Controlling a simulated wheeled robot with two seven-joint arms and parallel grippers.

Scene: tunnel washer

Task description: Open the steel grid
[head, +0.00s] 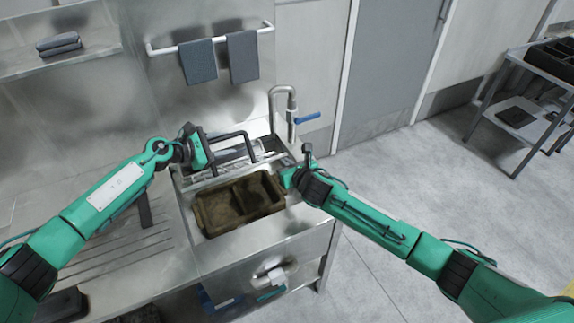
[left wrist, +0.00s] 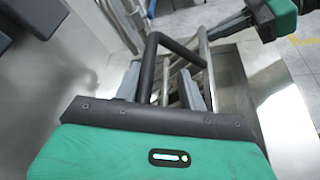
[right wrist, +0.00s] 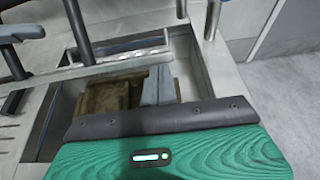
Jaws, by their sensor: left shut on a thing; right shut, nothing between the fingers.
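The steel grid (head: 236,158) is tilted at the back of the sink, behind a dirty brown two-part tray (head: 238,207). A black bar handle (head: 232,135) stands out from the grid; in the left wrist view the handle (left wrist: 166,40) bends across in front of the grid's bars. My left gripper (left wrist: 160,85) is shut on the handle's near leg, with its grey fingers on either side. My right gripper (right wrist: 158,85) is shut and empty, over the tray at the sink's right side. Its fingertips are mostly hidden in the head view.
A tap (head: 288,105) with a blue lever stands behind the sink at the right. Two grey cloths (head: 220,60) hang from a wall rail. A ribbed steel drainboard (head: 120,245) lies left of the sink. A shelf cart (head: 525,105) stands far right, with clear floor before it.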

